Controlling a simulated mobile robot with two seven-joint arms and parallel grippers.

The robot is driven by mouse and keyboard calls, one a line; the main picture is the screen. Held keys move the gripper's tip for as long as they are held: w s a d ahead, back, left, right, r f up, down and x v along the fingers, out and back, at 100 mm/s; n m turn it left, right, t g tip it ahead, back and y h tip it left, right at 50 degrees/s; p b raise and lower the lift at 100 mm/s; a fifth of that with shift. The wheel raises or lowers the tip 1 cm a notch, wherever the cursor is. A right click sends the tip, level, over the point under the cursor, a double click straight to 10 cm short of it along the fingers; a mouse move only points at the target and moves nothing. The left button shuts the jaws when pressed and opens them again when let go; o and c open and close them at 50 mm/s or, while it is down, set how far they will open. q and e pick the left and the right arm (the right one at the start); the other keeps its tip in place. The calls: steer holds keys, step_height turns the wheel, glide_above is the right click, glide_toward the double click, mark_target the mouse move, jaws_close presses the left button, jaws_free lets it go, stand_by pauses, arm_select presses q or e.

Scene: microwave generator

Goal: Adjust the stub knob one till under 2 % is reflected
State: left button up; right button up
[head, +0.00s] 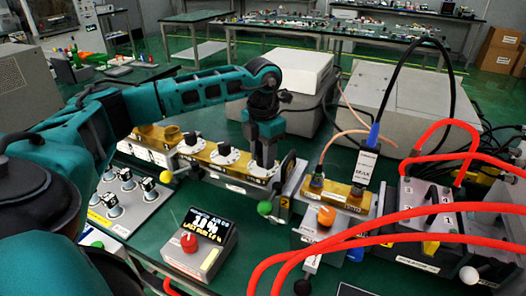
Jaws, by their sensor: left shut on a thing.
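My left gripper (265,158) points straight down and is shut on the rightmost of three stub knobs, a white-flanged knob (261,171) on the brass waveguide (208,163). The gripper's fingers hide most of that knob, and its label is too small to read. The other two knobs, a middle one (227,154) and a left one (190,142), stand free to the left. A meter box (200,243) in front has a lit display (207,226) with white and yellow figures; I cannot read its percentage surely. My right gripper is not in view.
Thick red hoses (400,235) loop across the right front. A black cable (395,75) arches over a second brass section (340,196). A panel with several knobs (125,195) lies at left. Grey boxes (390,105) stand behind. The green bench is bare between meter and waveguide.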

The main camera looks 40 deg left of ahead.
arm_select(q)
steer(key=m, duration=0.4)
steer(key=shift+r+m+p, duration=0.1)
steer(key=shift+m+p, duration=0.2)
steer(key=shift+p, duration=0.05)
steer(key=shift+m, duration=1.8)
steer(key=o, duration=1)
steer(key=shift+o, duration=0.2)
step_height(320, 180, up, 13)
steer(key=p, duration=0.1)
